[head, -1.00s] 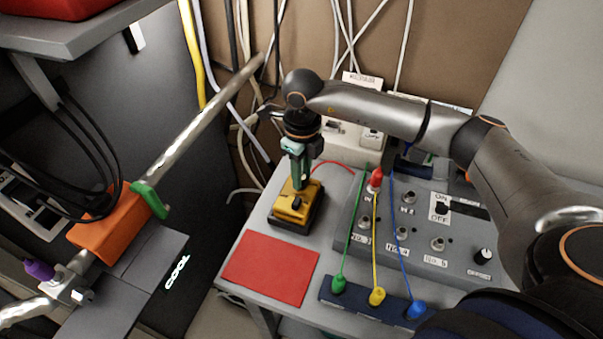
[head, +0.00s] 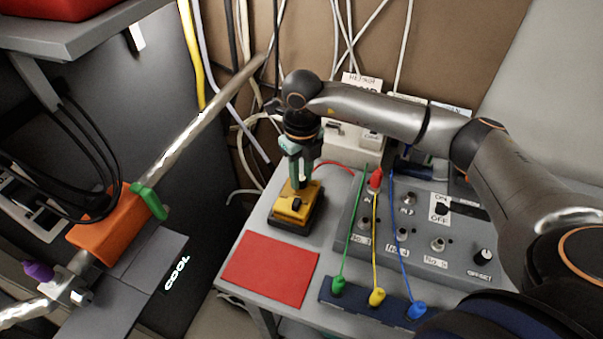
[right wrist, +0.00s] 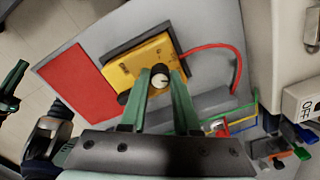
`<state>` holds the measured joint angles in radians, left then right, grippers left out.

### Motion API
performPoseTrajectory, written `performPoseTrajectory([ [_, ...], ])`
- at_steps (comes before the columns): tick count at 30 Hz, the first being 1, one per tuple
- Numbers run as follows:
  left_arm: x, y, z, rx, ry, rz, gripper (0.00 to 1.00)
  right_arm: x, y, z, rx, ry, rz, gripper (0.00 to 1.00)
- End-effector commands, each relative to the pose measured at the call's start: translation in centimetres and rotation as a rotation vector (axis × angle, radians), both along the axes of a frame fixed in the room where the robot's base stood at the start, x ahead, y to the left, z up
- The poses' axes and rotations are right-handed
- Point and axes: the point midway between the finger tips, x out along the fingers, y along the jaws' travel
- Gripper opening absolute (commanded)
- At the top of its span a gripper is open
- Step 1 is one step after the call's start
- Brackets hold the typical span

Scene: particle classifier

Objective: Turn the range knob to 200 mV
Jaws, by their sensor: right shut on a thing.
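The yellow meter box (head: 297,206) stands on a dark base on the grey table, behind the red mat. It also shows in the right wrist view (right wrist: 140,52). My right gripper (head: 301,182) points down at the top of the box. In the right wrist view its green fingers (right wrist: 160,79) are shut on a round black knob with a white top (right wrist: 159,81). A second, dark knob (head: 296,203) sits at the box's near side, apart from the fingers. The scale marks are too small to read.
The red mat (head: 270,268) lies in front of the box. A red cable (right wrist: 210,47) leaves the box. To the right is a grey control panel (head: 455,215) with green, yellow and blue leads. An orange block (head: 110,230) on a metal rod is at the left.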

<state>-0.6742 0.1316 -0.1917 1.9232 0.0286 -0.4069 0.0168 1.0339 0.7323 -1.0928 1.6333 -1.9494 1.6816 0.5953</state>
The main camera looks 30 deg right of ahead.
Motion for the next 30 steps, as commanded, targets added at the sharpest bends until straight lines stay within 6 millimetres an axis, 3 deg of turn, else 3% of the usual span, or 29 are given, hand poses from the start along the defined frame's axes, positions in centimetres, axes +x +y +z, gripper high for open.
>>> performPoseTrajectory([
  [1,0.0,0.0,0.0,0.000,-0.001,0.000,0.00,0.0,0.1,0.1,0.002,-0.001,0.001,0.00],
  [2,0.0,0.0,0.0,0.000,-0.001,0.000,0.00,0.0,0.1,0.1,0.002,-0.002,0.001,0.31],
  [10,0.0,0.0,0.0,0.001,-0.001,0.000,0.00,0.0,0.0,0.0,0.001,-0.001,0.002,0.61],
  [20,0.0,0.1,0.0,0.001,-0.001,0.000,0.00,0.1,0.0,0.6,0.002,-0.003,0.001,0.61],
  [23,0.1,0.1,0.0,0.001,-0.001,0.000,0.00,0.1,0.0,1.8,0.002,-0.004,0.001,0.61],
  [30,0.0,0.1,-0.2,0.002,0.002,0.000,0.00,0.2,0.0,7.0,0.002,-0.007,0.002,0.61],
])
